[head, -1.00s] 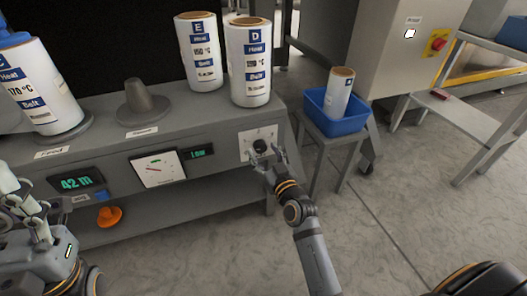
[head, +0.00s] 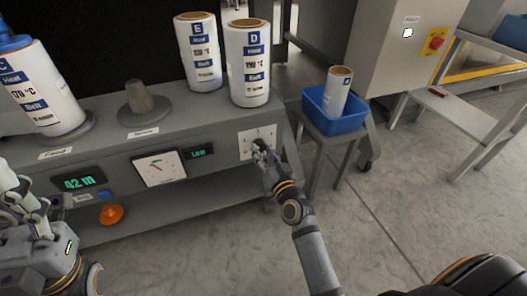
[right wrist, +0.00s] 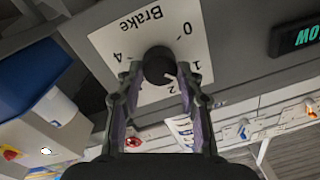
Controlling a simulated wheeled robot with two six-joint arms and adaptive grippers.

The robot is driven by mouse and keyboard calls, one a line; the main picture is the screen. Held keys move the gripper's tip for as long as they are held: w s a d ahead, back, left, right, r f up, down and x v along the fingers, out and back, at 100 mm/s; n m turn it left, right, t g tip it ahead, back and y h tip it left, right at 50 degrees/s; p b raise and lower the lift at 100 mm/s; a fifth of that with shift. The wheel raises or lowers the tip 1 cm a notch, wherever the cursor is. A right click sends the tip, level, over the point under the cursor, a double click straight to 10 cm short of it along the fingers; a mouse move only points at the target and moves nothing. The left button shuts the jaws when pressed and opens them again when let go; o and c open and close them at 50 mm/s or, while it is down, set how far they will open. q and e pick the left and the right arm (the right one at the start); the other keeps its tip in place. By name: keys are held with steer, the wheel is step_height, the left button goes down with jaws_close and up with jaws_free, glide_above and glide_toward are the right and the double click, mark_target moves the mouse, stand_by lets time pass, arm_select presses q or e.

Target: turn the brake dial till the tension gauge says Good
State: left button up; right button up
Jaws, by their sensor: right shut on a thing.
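The black brake dial (right wrist: 158,62) sits on a white plate marked Brake with numbers from 0 to 4. Its white pointer mark lies near the 2, toward the 1. My right gripper (right wrist: 160,76) is shut on the dial, one finger on each side. In the head view the right gripper (head: 260,150) covers most of the dial in front of its plate (head: 256,134). The tension gauge (head: 159,168) is a white dial face left of it; the green display (head: 199,152) beside it reads Low. My left gripper (head: 28,207) is at the left edge, away from the dial; its jaws are unclear.
Labelled rolls (head: 249,65) stand on the grey machine top. A display (head: 78,183) reads 42 m. An orange knob (head: 111,214) is lower left. A blue bin (head: 335,119) with a roll stands on a small table right of my right gripper. Floor in front is clear.

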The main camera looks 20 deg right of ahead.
steer(key=o, duration=1.2)
steer(key=shift+s, duration=0.25)
steer(key=s, duration=0.7)
steer(key=s+d, duration=0.1)
steer(key=s, duration=0.3)
steer(key=shift+s+f, duration=0.1)
steer(key=shift+s, duration=0.15)
